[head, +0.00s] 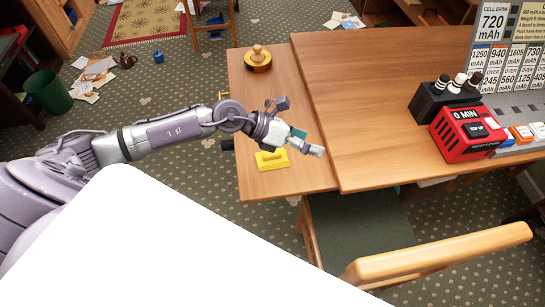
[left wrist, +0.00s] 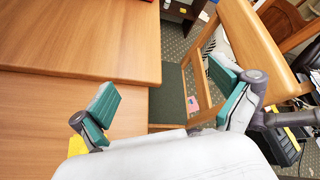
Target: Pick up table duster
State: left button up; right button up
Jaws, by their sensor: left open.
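A round object (head: 258,58) with a wooden knob and a yellow and dark base stands at the far left of the wooden table; it looks like a hand duster. A flat yellow item (head: 271,160) with a raised part lies near the table's left front edge; I cannot tell which of the two is the table duster. My left gripper (head: 298,128) is open and empty above the table, just behind and right of the yellow item. In the left wrist view its green-padded fingers (left wrist: 165,88) are wide apart, and a yellow patch (left wrist: 77,146) shows beside the left finger.
The wooden table (head: 375,95) has a wide bare top. A red device (head: 466,131) and a display board (head: 510,50) stand on its right. A wooden chair (head: 440,255) is at the front. A green bin (head: 47,92) and papers are on the floor at left.

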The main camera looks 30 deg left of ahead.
aim_at(271, 154)
pick_arm(q)
jog(key=a+f+m+g+y, duration=0.4)
jog(key=a+y, duration=0.4)
jog(key=a, duration=0.8)
jog(key=shift+t, duration=0.5)
jog(key=x, duration=0.5)
jog(key=s+p+x, duration=0.1)
jog(key=x, duration=0.2)
jog(key=shift+w+f, duration=0.1)
jog(key=shift+f, duration=0.4)
jog(key=x, duration=0.2)
jog(key=p+x, duration=0.1)
jog(key=x, duration=0.1)
jog(key=shift+w+d+f, duration=0.2)
jog(key=shift+d, duration=0.2)
jog(key=shift+w+d+f, duration=0.1)
jog(key=shift+w+f, duration=0.05)
jog(key=shift+f, duration=0.4)
jog(key=c, duration=1.2)
pick_arm(e)
jog(key=shift+s+r, duration=0.25)
jog(key=shift+r, duration=1)
